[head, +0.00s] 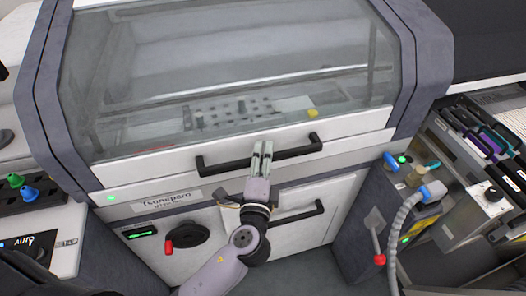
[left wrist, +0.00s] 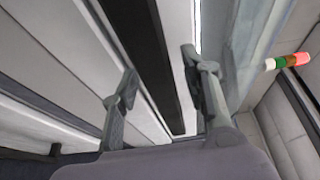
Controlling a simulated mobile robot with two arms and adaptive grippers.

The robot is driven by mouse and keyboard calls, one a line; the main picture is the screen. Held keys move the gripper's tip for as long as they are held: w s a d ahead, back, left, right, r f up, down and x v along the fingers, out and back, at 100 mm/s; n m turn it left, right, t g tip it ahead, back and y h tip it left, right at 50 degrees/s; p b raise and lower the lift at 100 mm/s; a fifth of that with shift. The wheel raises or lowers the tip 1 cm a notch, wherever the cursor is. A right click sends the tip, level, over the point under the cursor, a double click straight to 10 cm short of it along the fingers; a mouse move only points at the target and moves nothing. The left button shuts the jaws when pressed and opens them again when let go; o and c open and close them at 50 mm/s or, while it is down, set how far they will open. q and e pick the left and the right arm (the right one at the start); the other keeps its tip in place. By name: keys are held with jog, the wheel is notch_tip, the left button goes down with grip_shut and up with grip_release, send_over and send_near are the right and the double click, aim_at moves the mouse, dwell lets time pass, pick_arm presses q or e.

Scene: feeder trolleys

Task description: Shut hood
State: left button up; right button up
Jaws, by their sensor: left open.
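The hood (head: 230,70) is a large clear window in a white and grey frame, on the front of a machine. Its lower white strip carries a black bar handle (head: 215,167). The strip lies close above the white front panel; I cannot tell whether a small gap is left. My left gripper (head: 262,146) is at the middle of the handle, with its fingers pointing at the hood. In the left wrist view, the open fingers (left wrist: 160,82) stand on either side of the black handle bar (left wrist: 150,50). Contact is not clear. My right gripper is not in view.
A lower black handle (head: 300,213) sits on a door below the hood. A red-handled knob (head: 168,246) is on the front panel. A grey unit with a hose (head: 400,215) and a rack of dark feeders (head: 480,135) stand at the right.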

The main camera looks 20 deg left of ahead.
pick_arm(q)
jog(key=shift+s, duration=0.15)
jog(key=shift+c, duration=0.4)
grip_shut()
dwell(0.4)
